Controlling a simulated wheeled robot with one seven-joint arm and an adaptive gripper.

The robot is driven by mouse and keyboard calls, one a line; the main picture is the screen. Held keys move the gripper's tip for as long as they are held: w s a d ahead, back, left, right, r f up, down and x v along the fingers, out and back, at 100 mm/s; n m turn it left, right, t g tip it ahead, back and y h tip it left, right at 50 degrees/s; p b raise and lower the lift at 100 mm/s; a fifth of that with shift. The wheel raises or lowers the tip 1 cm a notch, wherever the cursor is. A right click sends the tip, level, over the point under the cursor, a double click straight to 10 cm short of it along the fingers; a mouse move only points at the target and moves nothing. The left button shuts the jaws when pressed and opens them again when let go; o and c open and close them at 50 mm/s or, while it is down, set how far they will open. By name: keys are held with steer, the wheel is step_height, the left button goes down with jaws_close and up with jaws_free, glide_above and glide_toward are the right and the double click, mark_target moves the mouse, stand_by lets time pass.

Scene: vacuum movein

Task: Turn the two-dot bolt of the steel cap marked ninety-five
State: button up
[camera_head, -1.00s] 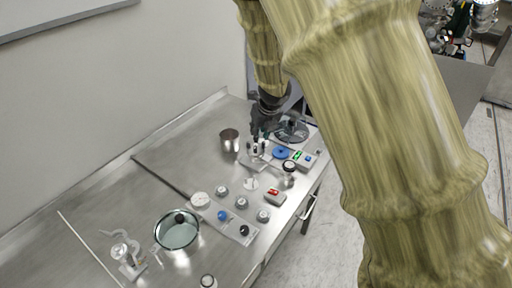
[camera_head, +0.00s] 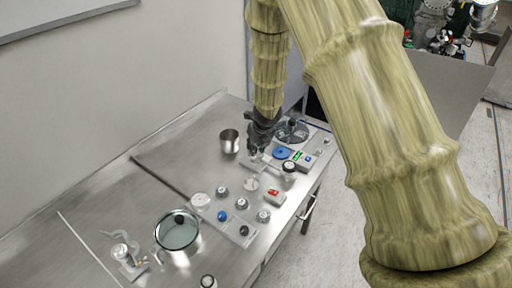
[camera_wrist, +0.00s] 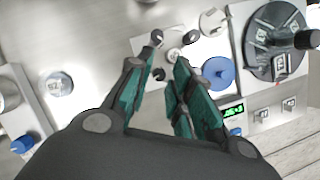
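A pale steel plate with several dark-topped bolts (camera_wrist: 174,43) lies just past my fingertips in the wrist view. Its number and dot marks are too small to read, so I cannot tell which bolt has two dots. In the head view the plate (camera_head: 262,165) is partly hidden behind my gripper. My gripper (camera_head: 257,151) points down over the plate. In the wrist view my gripper (camera_wrist: 166,64) has its teal-padded fingers apart, with no object visible between them. I cannot tell whether a fingertip touches a bolt.
A blue disc (camera_wrist: 218,73), a box with a green display (camera_wrist: 233,110) and a large dark wheel (camera_wrist: 262,68) stand close on the right. A steel cup (camera_head: 229,142) stands left of my gripper. Knobs and a glass-lidded pot (camera_head: 177,231) stand nearer the front.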

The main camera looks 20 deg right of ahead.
steer(key=shift+w+f, duration=0.1)
steer(key=shift+f, duration=0.15)
steer(key=shift+c, duration=0.3)
jaws_close()
steer(key=shift+m, duration=0.3)
steer(key=shift+m+h+p, duration=0.3)
steer(key=shift+m, duration=0.2)
steer(key=shift+o, duration=0.3)
jaws_free()
